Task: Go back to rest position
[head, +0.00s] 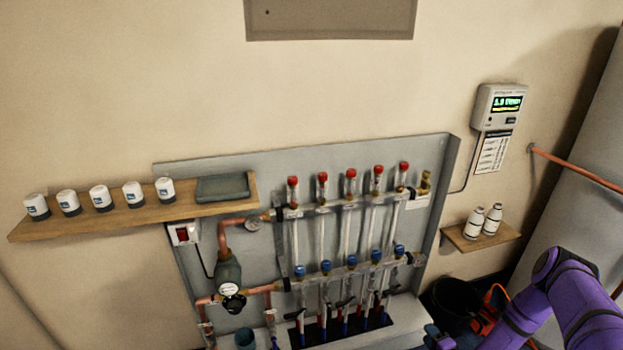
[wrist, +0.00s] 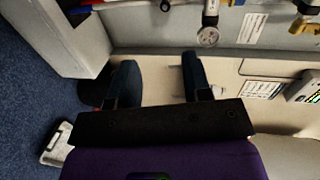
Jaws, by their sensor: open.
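My gripper (wrist: 160,80) shows in the wrist view with its two dark fingers spread apart and nothing between them. In the head view my purple arm comes in at the lower right, and the gripper end (head: 440,338) is only partly visible at the bottom edge.
A wooden shelf (head: 130,219) with several white-and-dark cups is at left. A small shelf (head: 482,238) with two white bottles is at right, below a wall-mounted display (head: 499,106). A black bucket (head: 455,297) and an orange item (head: 487,315) are near my arm.

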